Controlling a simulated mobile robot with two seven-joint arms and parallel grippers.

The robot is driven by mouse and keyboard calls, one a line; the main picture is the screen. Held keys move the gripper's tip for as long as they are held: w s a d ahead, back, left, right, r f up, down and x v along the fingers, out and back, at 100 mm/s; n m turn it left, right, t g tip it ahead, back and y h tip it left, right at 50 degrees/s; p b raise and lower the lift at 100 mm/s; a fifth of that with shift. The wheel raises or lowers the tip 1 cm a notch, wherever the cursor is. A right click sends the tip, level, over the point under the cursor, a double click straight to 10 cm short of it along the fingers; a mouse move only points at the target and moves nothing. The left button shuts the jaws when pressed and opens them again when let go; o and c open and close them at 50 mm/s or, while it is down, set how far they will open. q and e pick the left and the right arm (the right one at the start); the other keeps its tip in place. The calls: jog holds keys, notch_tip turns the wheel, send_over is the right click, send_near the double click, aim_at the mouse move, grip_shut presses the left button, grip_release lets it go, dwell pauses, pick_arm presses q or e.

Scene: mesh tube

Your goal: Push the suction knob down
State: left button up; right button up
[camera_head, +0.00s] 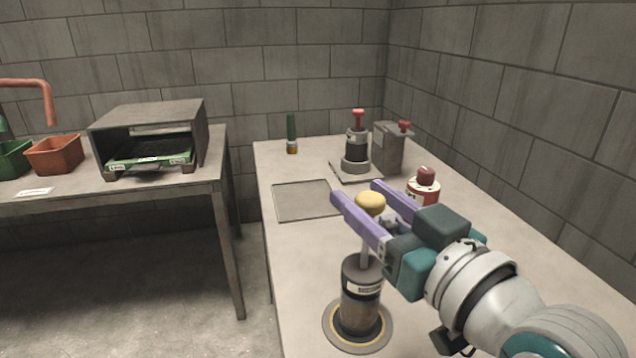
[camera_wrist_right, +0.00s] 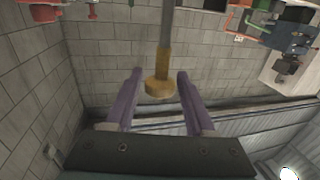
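The suction knob (camera_head: 370,203) is a yellow round top on a thin grey rod. The rod rises from a dark cylinder (camera_head: 361,288) on a round base (camera_head: 357,330) with a yellow ring, standing upright near the front of the right table. My right gripper (camera_head: 356,190) is open, with its purple fingers on either side of the knob. In the right wrist view the knob (camera_wrist_right: 160,88) sits between the two fingers, with a gap on each side. I cannot tell whether any finger touches it. My left gripper is not in view.
On the right table are a flat grey tray (camera_head: 306,200), a red-topped cylinder (camera_head: 357,145), a grey box (camera_head: 390,148), a red-and-white bottle (camera_head: 424,187) and a green-handled item (camera_head: 291,134). A left table holds an open metal box (camera_head: 150,135) and an orange bin (camera_head: 53,154).

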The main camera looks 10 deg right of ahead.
grip_shut()
jog(key=shift+f, duration=0.1)
dwell(1.0)
